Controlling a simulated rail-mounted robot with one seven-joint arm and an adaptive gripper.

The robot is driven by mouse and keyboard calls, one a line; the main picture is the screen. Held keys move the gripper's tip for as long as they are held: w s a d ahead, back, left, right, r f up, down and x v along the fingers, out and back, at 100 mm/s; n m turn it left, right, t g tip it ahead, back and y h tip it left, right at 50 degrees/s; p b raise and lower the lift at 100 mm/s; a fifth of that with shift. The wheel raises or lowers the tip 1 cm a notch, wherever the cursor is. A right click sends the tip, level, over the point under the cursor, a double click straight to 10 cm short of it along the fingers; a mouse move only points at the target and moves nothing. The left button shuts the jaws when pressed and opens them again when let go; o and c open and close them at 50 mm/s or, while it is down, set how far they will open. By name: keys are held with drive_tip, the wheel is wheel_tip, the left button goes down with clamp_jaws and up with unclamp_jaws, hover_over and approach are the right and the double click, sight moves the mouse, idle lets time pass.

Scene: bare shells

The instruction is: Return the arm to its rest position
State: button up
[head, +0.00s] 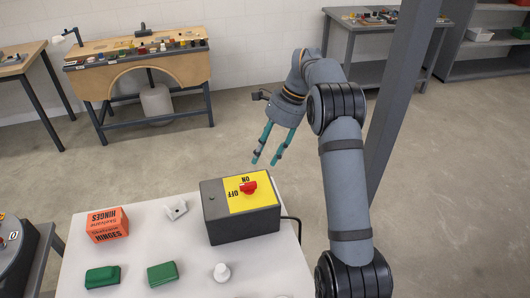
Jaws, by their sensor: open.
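My gripper (266,160) is open and empty. Its teal fingers point down and a little left, above and behind the switch box in the head view. My grey arm rises from the lower right, bends at an upper joint and reaches toward the left. The dark switch box (228,227) stands on the white table (190,275). Its yellow top reads ON and OFF and carries a red knob (249,187). The fingers look apart from the box.
An orange hinges box (107,225), a small pale bracket (176,209), two green blocks (103,277) (162,274) and a white knob-shaped piece (221,272) are on the table. A grey post (398,95) stands right of my arm. A workbench (140,72) stands behind; open floor lies between.

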sight(249, 185)
drive_tip(key=shift+f, duration=0.15)
drive_tip(key=x, duration=1.1)
drive_tip(key=shift+s+a+f, duration=0.1)
drive_tip(key=shift+a+f, duration=0.25)
drive_tip(key=shift+f, duration=0.05)
drive_tip(key=shift+m, duration=0.4)
drive_tip(key=shift+d+r, duration=0.3)
drive_tip(key=shift+r, duration=0.3)
drive_tip(key=shift+a+f, duration=0.1)
drive_tip(key=shift+f, duration=0.05)
